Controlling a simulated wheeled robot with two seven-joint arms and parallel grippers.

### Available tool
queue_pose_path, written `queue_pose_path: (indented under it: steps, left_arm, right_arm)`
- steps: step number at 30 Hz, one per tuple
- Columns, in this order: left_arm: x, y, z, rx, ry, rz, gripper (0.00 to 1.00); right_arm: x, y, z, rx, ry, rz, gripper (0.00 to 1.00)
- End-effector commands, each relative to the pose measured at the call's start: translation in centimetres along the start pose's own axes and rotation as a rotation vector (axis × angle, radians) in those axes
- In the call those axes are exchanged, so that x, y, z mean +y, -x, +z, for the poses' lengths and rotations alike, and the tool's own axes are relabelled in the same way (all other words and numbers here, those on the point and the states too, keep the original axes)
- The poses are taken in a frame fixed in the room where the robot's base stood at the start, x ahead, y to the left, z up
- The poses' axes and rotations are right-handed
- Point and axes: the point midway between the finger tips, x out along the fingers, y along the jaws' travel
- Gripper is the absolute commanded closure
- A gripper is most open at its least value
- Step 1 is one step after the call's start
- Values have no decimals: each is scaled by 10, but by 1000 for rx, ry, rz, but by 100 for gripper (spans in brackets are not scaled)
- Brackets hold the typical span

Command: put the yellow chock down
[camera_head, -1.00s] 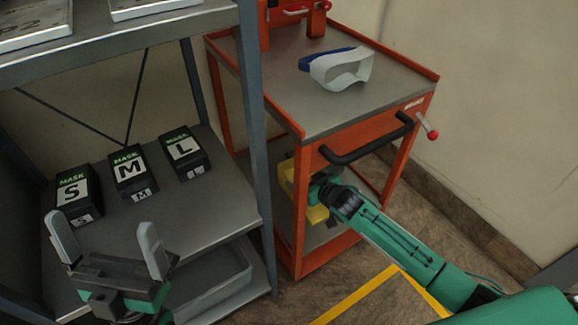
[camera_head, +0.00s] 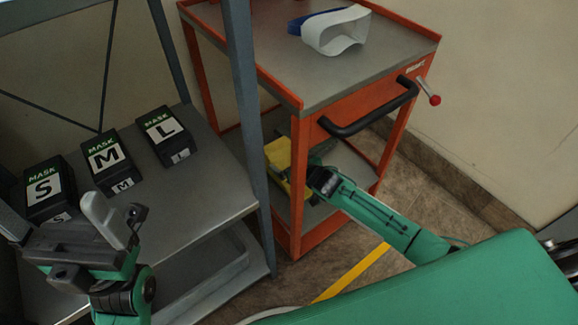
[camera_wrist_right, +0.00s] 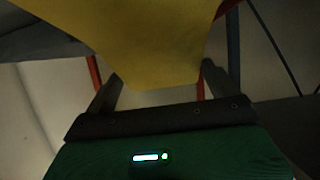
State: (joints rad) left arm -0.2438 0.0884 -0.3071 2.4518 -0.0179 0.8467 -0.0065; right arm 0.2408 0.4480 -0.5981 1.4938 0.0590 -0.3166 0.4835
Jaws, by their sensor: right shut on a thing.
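The yellow chock (camera_head: 279,154) is between the orange posts of the cart, over the lower shelf (camera_head: 345,165). My right gripper (camera_head: 297,165) is shut on it, reaching in from the right, partly hidden by a cart post. In the right wrist view the yellow chock (camera_wrist_right: 150,40) fills the top middle, between the two dark fingers of my right gripper (camera_wrist_right: 160,88). I cannot tell whether the chock touches the shelf. My left gripper (camera_head: 58,222) is open and empty, in front of the grey rack.
Black mask boxes S (camera_head: 45,188), M (camera_head: 106,158) and L (camera_head: 164,136) stand on the grey rack shelf (camera_head: 205,180) at left.

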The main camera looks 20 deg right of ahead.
Motion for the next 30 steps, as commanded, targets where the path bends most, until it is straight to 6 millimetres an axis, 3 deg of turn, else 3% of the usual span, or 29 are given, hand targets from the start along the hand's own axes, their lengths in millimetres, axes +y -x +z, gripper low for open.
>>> queue_pose_path:
  steps: [3,13,14,15,23,30]
  left_arm:
    - [0,-1,-1,23,-1,4,0]
    - [0,-3,-1,26,-1,3,0]
    - [0,-3,-1,25,-1,3,0]
    - [0,-3,-1,25,-1,3,0]
    - [0,-2,-1,19,0,1,0]
    - [0,-9,-2,6,1,-1,0]
  right_arm:
    - [0,-6,12,3,0,-1,50]
    - [0,-6,13,3,-1,-1,50]
    - [0,-6,14,0,0,-1,5]
    - [0,-6,14,0,0,-1,0]
    - [0,-5,12,1,0,-1,0]
    - [0,24,10,-1,-1,-1,0]
